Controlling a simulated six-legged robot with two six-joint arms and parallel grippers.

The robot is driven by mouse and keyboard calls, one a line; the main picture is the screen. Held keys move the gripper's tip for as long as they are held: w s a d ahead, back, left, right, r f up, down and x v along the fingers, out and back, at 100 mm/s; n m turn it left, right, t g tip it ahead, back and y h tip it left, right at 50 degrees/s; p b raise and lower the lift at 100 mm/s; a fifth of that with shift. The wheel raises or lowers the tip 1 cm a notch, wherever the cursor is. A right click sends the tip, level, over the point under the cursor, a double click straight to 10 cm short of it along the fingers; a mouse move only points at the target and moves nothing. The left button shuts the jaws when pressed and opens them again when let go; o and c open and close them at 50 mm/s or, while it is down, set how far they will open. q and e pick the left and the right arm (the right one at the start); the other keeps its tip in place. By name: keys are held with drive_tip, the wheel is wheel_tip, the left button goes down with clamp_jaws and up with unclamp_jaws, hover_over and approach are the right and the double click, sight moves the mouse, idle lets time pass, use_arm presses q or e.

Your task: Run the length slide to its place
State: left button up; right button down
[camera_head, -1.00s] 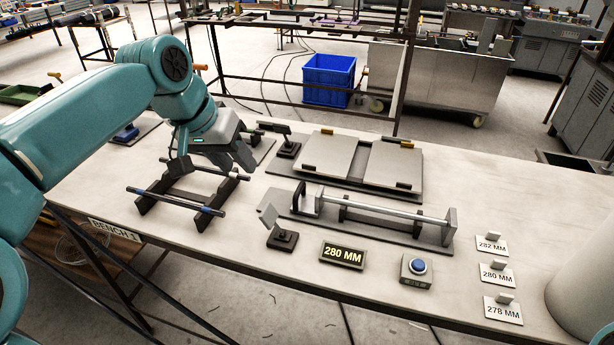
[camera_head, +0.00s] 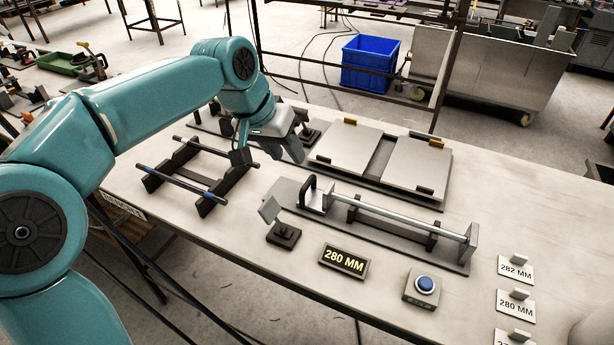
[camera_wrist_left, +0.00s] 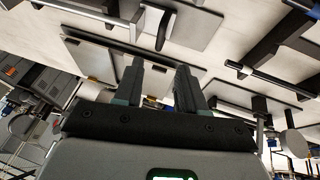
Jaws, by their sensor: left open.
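The length gauge is a long grey base (camera_head: 385,245) on the bench with a bright metal rod (camera_head: 400,221) lying along it. The slide, a block with a black loop handle (camera_head: 309,189), stands at the rod's left end. An upright end plate (camera_head: 468,245) stands at the right end. My left gripper (camera_head: 268,154) is open and empty, fingers pointing down, above the bench behind and left of the slide and apart from it. In the left wrist view the two fingers (camera_wrist_left: 158,85) are spread with nothing between them. My right gripper is not seen.
A rack with two bars (camera_head: 207,184) stands left. Two flat grey plates (camera_head: 345,145) lie behind the gauge. In front are a tilted plate on a stand (camera_head: 283,234), a 280 MM sign (camera_head: 343,260) and a blue button (camera_head: 426,285). Labelled tags (camera_head: 515,268) stand right.

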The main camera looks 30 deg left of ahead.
sight(307, 182)
use_arm(q)
drive_tip(key=x, duration=1)
drive_tip(key=shift+f, duration=0.2)
clamp_jaws()
